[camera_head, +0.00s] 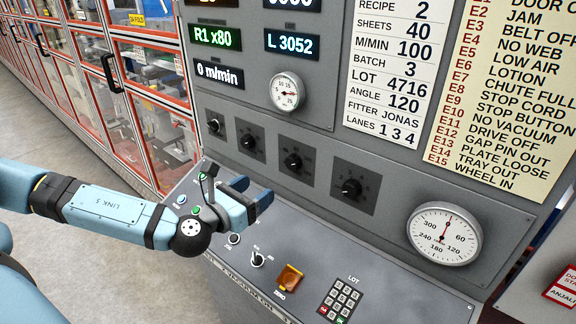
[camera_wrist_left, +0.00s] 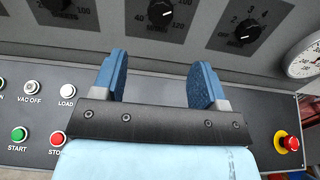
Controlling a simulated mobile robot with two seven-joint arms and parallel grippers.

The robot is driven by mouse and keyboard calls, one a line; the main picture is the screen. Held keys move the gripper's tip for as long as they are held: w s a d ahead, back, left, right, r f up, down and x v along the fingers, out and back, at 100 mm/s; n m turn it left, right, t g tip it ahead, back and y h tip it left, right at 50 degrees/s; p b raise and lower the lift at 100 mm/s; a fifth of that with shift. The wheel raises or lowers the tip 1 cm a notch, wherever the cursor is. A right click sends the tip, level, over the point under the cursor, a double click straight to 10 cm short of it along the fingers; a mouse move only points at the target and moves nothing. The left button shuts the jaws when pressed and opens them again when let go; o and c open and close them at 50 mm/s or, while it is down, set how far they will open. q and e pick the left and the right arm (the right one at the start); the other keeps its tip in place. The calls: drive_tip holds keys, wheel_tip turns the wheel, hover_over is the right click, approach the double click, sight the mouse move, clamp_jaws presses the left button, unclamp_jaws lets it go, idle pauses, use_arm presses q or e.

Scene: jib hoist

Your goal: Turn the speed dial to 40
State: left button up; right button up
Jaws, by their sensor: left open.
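My right gripper is not in view.
The sloping desk (camera_head: 400,298) carries a lever, push buttons, an orange button (camera_head: 289,277) and a keypad (camera_head: 339,300). A round gauge (camera_head: 445,235) sits right of the dials. A red stop button (camera_wrist_left: 287,142) shows in the wrist view. Caged machinery lines the left.

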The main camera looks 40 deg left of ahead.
sight(290, 165)
use_arm(q)
drive_tip(key=w+p, duration=0.1)
drive_tip(key=w, duration=0.6)
drive_tip(key=w+d+p, duration=0.1)
drive_tip(key=w, duration=0.3)
drive_tip(key=shift+p, duration=0.35)
drive_tip(key=shift+w, duration=0.45)
drive_tip(key=c, duration=0.9)
